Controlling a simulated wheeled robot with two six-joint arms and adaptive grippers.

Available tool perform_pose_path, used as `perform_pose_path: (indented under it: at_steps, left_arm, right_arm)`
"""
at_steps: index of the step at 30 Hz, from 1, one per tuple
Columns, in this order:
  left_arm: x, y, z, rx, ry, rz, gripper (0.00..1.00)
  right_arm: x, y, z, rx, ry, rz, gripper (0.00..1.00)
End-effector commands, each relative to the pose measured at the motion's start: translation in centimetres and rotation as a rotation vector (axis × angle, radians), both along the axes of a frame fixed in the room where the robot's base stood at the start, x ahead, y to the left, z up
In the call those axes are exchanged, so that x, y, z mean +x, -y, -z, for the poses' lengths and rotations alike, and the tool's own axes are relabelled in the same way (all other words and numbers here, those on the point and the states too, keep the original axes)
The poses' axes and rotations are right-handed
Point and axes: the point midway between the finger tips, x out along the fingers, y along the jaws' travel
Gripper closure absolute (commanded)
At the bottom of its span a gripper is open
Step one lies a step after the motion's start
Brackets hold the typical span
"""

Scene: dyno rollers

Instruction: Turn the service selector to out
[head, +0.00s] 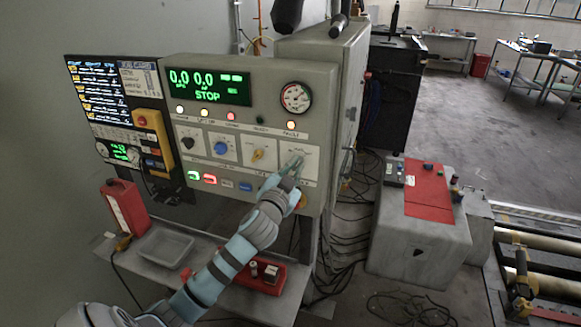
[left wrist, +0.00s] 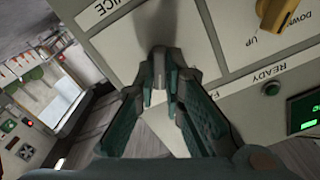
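The service selector's white plate (head: 311,165) is the rightmost on the control panel. In the left wrist view, the letters "ICE" show on this plate (left wrist: 120,22). My left gripper (head: 293,168) is in front of the plate, its fingers pointing at the panel. In the left wrist view, the fingertips of the left gripper (left wrist: 168,75) come close together at the plate. The selector's knob is hidden behind the fingers, so its setting and any grip on it cannot be made out. My right gripper is not in view.
A yellow selector (head: 258,155) marked down and up sits just left, with a blue knob (head: 220,148) beyond it. Lamps and a green display (head: 207,87) are above. A shelf with a grey tray (head: 165,247) is below. Cables lie on the floor at right.

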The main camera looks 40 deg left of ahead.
Motion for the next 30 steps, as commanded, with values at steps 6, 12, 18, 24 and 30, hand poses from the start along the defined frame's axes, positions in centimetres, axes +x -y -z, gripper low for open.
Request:
perform_pose_path:
  at_steps: [6, 12, 18, 24, 30]
  left_arm:
    - [0.0, 0.0, -0.3, 0.047, -0.018, -0.002, 1.0]
    - [0.1, 0.1, -0.1, 0.208, -0.074, 0.0, 1.0]
    - [0.1, 0.1, 0.0, 0.208, -0.071, 0.0, 0.85]
    - [0.1, 0.1, 0.0, 0.206, -0.071, 0.001, 0.7]
    - [0.0, 0.2, 0.0, 0.205, -0.071, 0.001, 0.7]
  right_arm:
    - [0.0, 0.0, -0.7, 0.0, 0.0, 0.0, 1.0]
    - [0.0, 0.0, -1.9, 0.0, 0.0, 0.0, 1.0]
    - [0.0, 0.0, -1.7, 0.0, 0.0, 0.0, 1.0]
    - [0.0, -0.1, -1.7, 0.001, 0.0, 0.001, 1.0]
    - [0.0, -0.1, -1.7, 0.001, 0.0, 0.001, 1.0]
